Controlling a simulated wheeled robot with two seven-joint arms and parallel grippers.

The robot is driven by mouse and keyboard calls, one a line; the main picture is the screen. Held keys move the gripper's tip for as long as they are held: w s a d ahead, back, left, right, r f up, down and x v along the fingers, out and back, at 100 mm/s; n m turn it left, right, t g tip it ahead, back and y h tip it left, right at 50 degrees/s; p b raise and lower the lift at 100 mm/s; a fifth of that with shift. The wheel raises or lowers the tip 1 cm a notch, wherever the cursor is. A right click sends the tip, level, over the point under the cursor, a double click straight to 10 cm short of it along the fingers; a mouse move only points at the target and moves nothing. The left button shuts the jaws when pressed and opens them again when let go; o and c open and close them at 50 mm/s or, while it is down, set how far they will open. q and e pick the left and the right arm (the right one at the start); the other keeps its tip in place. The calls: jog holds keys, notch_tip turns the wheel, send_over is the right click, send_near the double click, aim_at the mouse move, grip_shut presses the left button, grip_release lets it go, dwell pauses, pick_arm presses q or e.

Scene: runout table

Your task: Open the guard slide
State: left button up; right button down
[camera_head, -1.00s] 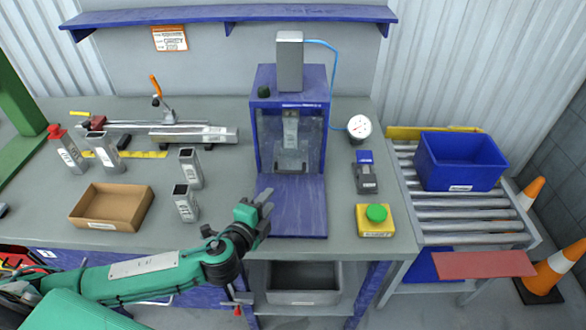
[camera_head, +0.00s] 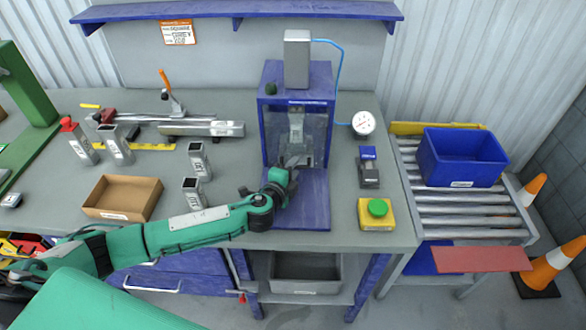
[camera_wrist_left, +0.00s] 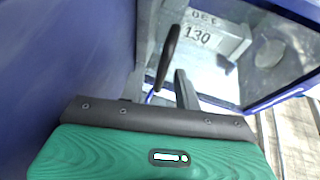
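The blue press frame (camera_head: 266,125) stands at the back of the bench, with a clear guard panel (camera_head: 318,140) across its front. The panel is down, and a metal part (camera_head: 297,125) shows behind it. My left gripper (camera_head: 292,163) is at the panel's lower left, just above the blue base plate (camera_head: 305,205). In the left wrist view, a dark narrow bar (camera_wrist_left: 168,55) and a grey finger-like piece (camera_wrist_left: 185,90) stand close together before the clear panel (camera_wrist_left: 270,50). I cannot tell whether the gripper touches or grips anything. My right gripper is out of view.
A green button on a yellow box (camera_head: 377,213), a small dark device (camera_head: 369,168) and a gauge (camera_head: 363,122) are right of the press. Metal tubes (camera_head: 199,160) and a cardboard tray (camera_head: 123,198) are left. A blue bin (camera_head: 461,158) sits on rollers.

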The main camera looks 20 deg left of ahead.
pick_arm(q)
grip_shut()
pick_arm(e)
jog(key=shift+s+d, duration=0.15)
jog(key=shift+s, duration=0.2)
pick_arm(q)
jog(key=shift+s+d, duration=0.15)
jog(key=shift+s, duration=0.3)
jog(key=s+d, duration=0.1)
jog(key=s, duration=0.4)
jog(key=s+d, duration=0.2)
jog(key=s, duration=0.4)
jog(key=s+d, duration=0.2)
jog(key=s, duration=0.4)
jog(key=shift+s, duration=0.15)
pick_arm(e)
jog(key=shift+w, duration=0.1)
pick_arm(q)
grip_release()
